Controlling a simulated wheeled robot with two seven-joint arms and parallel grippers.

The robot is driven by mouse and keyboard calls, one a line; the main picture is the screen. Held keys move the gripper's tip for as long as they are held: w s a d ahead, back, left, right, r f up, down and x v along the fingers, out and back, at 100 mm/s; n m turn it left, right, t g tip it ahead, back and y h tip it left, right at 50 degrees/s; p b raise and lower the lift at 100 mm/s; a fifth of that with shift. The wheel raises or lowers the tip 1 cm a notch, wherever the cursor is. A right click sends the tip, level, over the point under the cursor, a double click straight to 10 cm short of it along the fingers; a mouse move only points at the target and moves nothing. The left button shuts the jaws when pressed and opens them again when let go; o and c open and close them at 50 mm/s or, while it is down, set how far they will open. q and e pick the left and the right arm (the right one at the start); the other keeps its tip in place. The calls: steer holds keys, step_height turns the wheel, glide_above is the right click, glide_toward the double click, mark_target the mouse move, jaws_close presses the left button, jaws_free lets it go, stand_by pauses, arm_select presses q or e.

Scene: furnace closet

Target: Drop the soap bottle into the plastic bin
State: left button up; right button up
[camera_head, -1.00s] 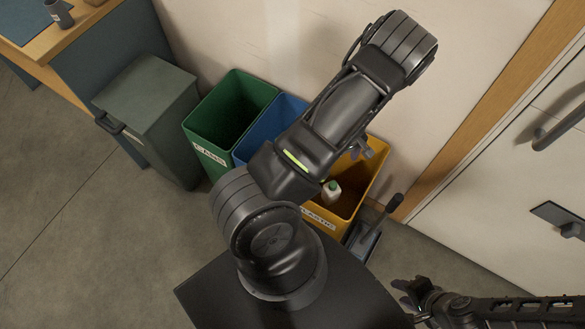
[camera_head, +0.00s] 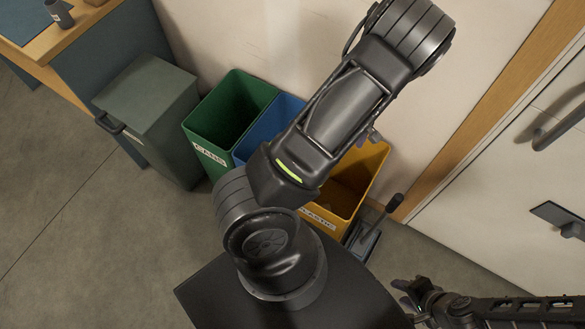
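The yellow plastic bin (camera_head: 373,165) stands against the wall, its label partly showing at the front. My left arm crosses in front of it and hides much of its opening. I do not see the soap bottle now; whether it is behind the arm or down in the bin I cannot tell. Only a small grey part, perhaps of my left gripper (camera_head: 374,136), shows past the arm above the bin's back; its fingers are hidden. My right gripper (camera_head: 403,294) is at the lower right, away from the bin, with its fingers apart and nothing seen between them.
A green bin (camera_head: 208,137) and a blue bin (camera_head: 250,141) stand left of the yellow one. A grey lidded bin (camera_head: 150,105) is farther left by the desk (camera_head: 40,60). A dustpan with a handle (camera_head: 394,204) stands right of the yellow bin. Floor at left is clear.

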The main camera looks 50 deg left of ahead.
stand_by(0.9)
arm_select(q)
steer(key=s+d+f+m, duration=0.6)
steer(key=s+d+m, duration=0.1)
steer(key=d+m, duration=0.15)
steer(key=s+d+m+h, duration=0.2)
steer(key=s+d, duration=0.2)
steer(key=d, duration=0.4)
steer(key=s+d+r+m+h, duration=0.1)
steer(key=s+d, duration=0.3)
steer(key=d, duration=0.4)
steer(key=shift+r+m+h, duration=0.2)
steer(key=shift+m+h, duration=0.3)
steer(key=shift+m, duration=0.25)
steer(key=shift+s+a, duration=0.1)
steer(key=shift+a, duration=0.05)
